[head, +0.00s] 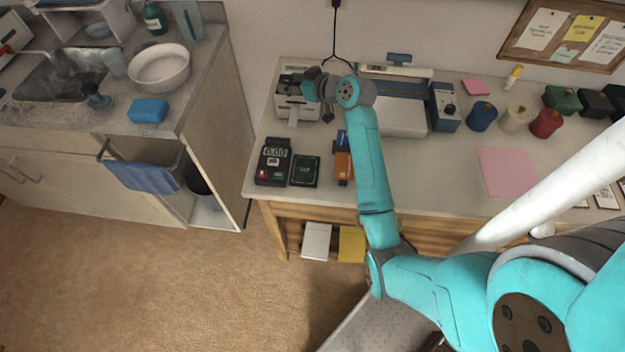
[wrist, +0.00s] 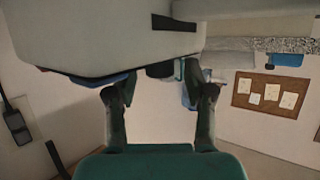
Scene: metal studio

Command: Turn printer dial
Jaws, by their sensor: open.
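A small light-grey machine with a dark top, which looks like the printer (head: 290,108), stands at the back left of the workbench. My gripper (head: 316,88) is at its upper right side, close to it; contact cannot be told. In the wrist view my gripper (wrist: 160,95) is open, its two dark fingers apart with nothing clearly between them. A large pale body with a dark slot (wrist: 100,35) fills the upper left of that view, just beyond the fingertips; it may be the printer. I cannot make out the dial in either view.
A flat grey device (head: 404,118) and a blue box with a knob (head: 444,108) stand right of my gripper. A black meter (head: 272,162) and an orange-and-blue item (head: 343,160) lie in front. A black cable (head: 337,35) hangs on the wall behind.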

